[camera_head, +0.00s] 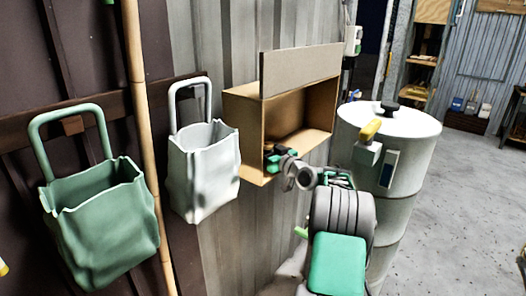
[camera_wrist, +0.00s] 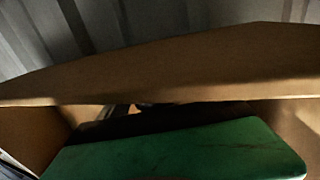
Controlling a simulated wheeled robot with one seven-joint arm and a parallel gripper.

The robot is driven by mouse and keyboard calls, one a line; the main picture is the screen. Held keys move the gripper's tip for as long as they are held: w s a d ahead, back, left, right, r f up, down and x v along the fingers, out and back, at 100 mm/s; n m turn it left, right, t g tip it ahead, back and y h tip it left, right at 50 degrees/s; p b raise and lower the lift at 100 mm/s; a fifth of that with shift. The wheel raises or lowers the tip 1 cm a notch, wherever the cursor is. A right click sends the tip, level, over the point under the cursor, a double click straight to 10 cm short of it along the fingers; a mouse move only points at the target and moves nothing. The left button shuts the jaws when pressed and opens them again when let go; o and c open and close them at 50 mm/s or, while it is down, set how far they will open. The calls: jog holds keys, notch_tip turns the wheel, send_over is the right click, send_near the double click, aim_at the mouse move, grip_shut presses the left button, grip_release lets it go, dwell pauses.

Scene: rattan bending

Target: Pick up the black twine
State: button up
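My gripper (camera_head: 277,157) is at the open front of a brown box (camera_head: 232,118), near its lower left part. Its fingers are too small and partly hidden, so I cannot tell whether they are open or shut. In the wrist view a broad green surface, probably part of my gripper, fills the bottom, with a dark strip along its far edge. A small dark shape (camera_wrist: 146,106) shows beyond it inside the box; I cannot tell what it is. A black object (camera_head: 389,106) lies on the white drum (camera_head: 412,122); I cannot tell whether it is twine.
A yellow-topped item (camera_head: 370,130) is at the drum's near rim. A white bag (camera_head: 204,170) hangs left of the box, and a green bag (camera_head: 100,220) hangs farther left. A bamboo pole (camera_head: 146,130) stands between them. The grey floor (camera_head: 450,230) at right is clear.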

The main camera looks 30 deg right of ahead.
jog(key=shift+s+d, duration=0.3)
jog(key=shift+d, duration=0.1)
jog(key=shift+c, duration=1.4)
jog(key=shift+s+d, duration=0.1)
jog(key=c, duration=0.4)
jog(key=shift+a, duration=0.2)
jog(key=c, duration=0.7)
jog(key=shift+r, duration=0.1)
